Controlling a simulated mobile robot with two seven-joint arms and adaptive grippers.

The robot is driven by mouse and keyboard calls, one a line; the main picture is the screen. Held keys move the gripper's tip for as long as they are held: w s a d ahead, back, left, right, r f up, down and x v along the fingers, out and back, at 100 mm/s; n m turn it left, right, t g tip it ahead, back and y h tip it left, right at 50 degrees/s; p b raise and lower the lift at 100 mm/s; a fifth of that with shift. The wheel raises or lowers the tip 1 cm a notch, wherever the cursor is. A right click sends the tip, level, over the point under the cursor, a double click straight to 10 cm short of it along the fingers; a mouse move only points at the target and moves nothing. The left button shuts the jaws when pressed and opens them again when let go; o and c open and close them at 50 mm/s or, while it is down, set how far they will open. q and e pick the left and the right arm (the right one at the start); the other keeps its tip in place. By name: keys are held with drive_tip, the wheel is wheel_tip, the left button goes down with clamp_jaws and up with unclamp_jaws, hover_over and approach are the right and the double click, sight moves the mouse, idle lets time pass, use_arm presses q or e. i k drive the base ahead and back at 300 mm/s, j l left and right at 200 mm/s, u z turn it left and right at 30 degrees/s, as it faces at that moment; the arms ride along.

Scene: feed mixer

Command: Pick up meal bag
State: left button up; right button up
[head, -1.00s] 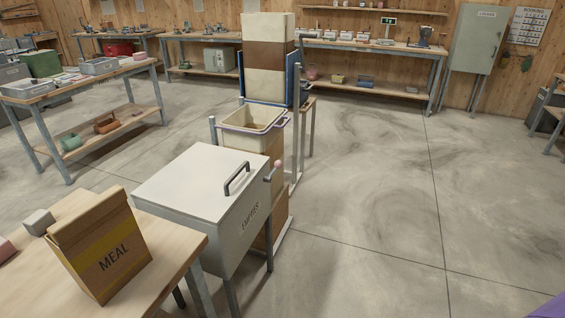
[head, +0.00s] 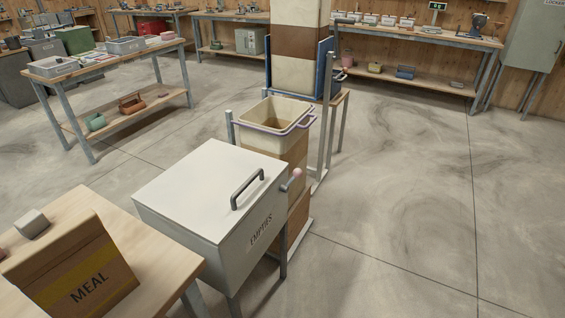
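The meal bag (head: 78,272) is a brown paper bag with a yellow band and the word MEAL. It stands upright on the wooden table (head: 150,262) at the lower left of the head view. Neither of my grippers shows in the head view, and nothing is seen touching the bag.
A grey block (head: 33,223) lies behind the bag. A white lidded EMPTIES bin (head: 210,190) stands right beside the table. Floor (head: 400,200) at right is clear.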

sight(77, 270)
drive_tip(key=u, duration=1.4)
